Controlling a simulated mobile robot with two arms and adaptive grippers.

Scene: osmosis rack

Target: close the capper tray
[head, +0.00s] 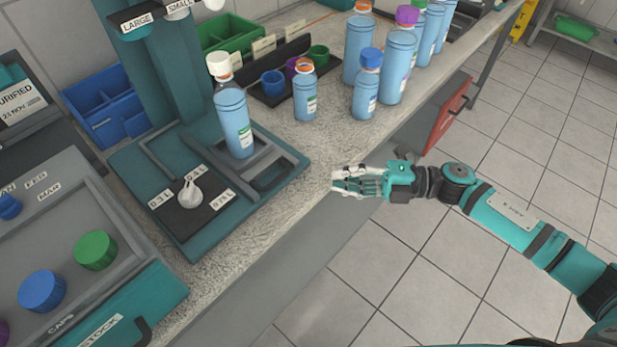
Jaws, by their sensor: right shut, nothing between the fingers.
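The capper is a teal machine with a column at the upper left, heads labelled LARGE and SMALL, and a flat base (185,245) carrying a dial. Its grey tray (268,158) lies at the right of the base, with a dark handle frame at its front. I cannot tell how far out the tray is. A blue bottle with a white cap (233,120) stands upright on it. My right gripper (335,181) is shut and empty, right of the tray and apart from it, near the counter's front edge. My left gripper is out of view.
Several capped blue bottles (397,66) stand behind along the counter (330,140). A small rack of coloured caps (272,83) sits behind the tray. A cap stock box (130,250) is at the lower left. The floor in front is clear.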

